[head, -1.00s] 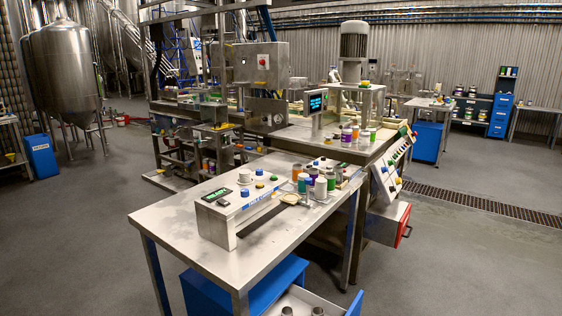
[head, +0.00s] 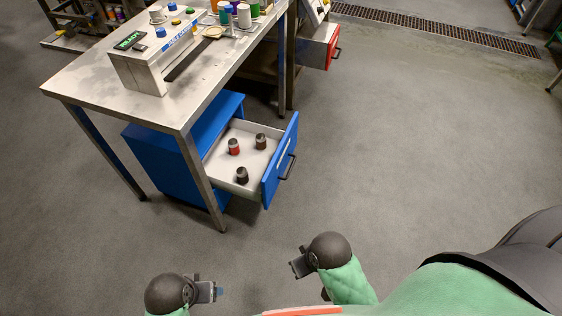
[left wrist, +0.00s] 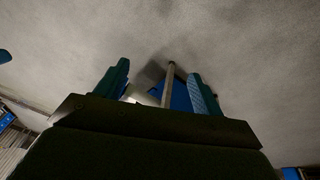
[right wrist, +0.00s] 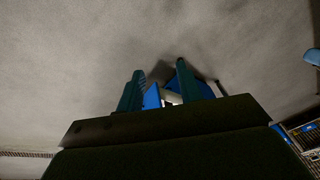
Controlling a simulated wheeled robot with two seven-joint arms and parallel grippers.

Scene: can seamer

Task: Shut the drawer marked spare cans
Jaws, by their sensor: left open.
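The blue-fronted drawer (head: 270,181) stands pulled out of the blue cabinet (head: 160,160) under the steel table. Its white tray holds three dark cans (head: 234,146), one with a red band. A pale label on the front is too small to read. My left gripper (head: 219,292) is open and empty, low in the head view, well short of the drawer. My right gripper (head: 296,267) is also apart from the drawer, below its front; its fingers stand apart in the right wrist view (right wrist: 160,88). Parts of the blue cabinet show between the fingers in both wrist views.
A steel table (head: 90,84) with a control box (head: 150,62) and cups stands over the cabinet; its leg (head: 203,185) is beside the drawer. Another open drawer with a red front (head: 334,47) is farther back. The floor right of the blue drawer is clear.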

